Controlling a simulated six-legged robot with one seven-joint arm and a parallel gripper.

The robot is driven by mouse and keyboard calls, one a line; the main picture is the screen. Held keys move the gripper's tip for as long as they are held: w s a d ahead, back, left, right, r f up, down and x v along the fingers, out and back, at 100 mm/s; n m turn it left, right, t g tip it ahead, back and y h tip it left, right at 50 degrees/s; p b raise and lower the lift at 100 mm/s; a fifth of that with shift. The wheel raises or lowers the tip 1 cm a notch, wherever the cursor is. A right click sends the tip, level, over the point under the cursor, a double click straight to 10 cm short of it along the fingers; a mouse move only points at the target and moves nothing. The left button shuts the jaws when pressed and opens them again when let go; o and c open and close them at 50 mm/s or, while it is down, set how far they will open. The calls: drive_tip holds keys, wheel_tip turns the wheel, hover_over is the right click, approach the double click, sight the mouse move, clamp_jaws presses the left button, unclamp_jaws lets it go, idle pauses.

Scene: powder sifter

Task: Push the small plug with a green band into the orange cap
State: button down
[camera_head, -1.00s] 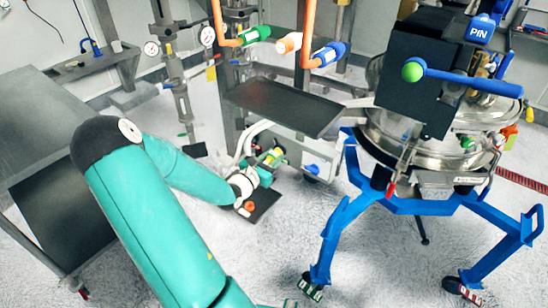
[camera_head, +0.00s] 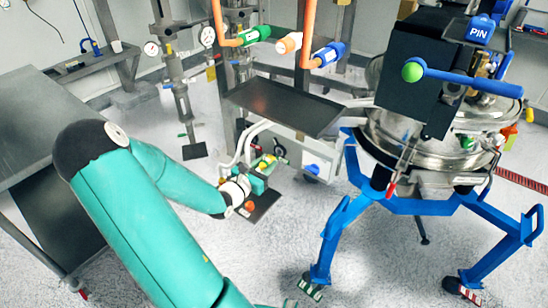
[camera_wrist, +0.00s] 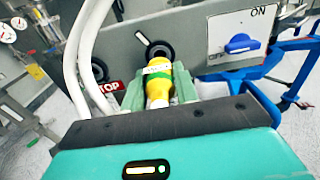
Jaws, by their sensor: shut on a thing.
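My gripper (camera_wrist: 158,92) is shut on a yellow plug (camera_wrist: 158,90) with a green band and a white label. The plug stands between the two pale green fingers in the wrist view, its far end toward a grey panel. In the head view my gripper (camera_head: 260,172) is low in front of the grey box, with the yellow plug (camera_head: 265,162) at its end. A small orange round thing (camera_head: 249,206) shows beside my wrist. I cannot tell which, if either, is the orange cap.
The grey panel (camera_wrist: 212,62) carries a blue ON/OFF switch (camera_wrist: 240,43), dark round sockets and a red STOP label (camera_wrist: 110,87). White hoses (camera_wrist: 85,45) run close on the left. A dark shelf (camera_head: 285,105) overhangs the box. A blue-legged sifter (camera_head: 345,225) stands right.

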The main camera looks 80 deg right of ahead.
drive_tip(key=shift+v, duration=1.15)
drive_tip(key=shift+w+f, duration=0.1)
